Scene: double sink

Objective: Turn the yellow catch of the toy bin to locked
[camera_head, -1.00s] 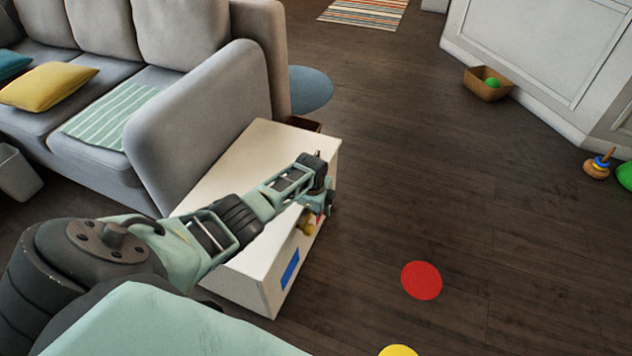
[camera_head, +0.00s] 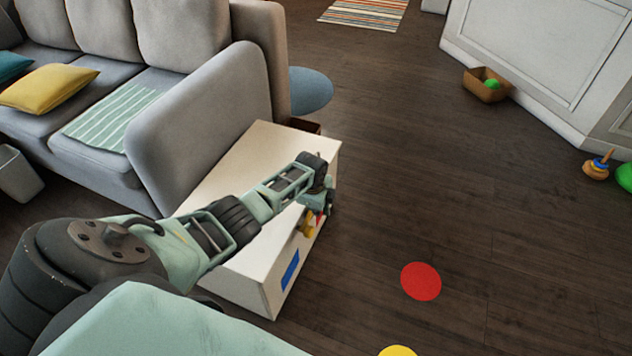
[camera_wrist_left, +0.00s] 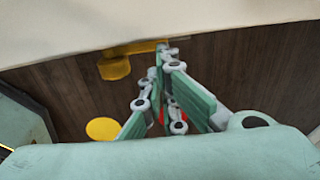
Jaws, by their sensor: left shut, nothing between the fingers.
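The toy bin is a long white box (camera_head: 250,190) beside the sofa, with a blue patch (camera_head: 290,269) on its right-hand face. Its yellow catch (camera_head: 307,226) is on that same face, partly covered by my gripper. A bit of red shows beside the catch. In the left wrist view the yellow catch (camera_wrist_left: 115,66) has a rounded knob and a bar reaching right. My left gripper (camera_head: 320,212) is shut and empty beside the catch. In the wrist view its fingertips (camera_wrist_left: 165,54) are at the bar's right end; I cannot tell if they touch. My right gripper is not in view.
The grey sofa (camera_head: 205,120) stands close along the bin's left side. Red (camera_head: 421,281) and yellow (camera_head: 398,351) discs lie on the dark floor to the right. A brown box (camera_head: 486,86) with a green ball and a stacking toy (camera_head: 598,166) are farther off. Floor between is clear.

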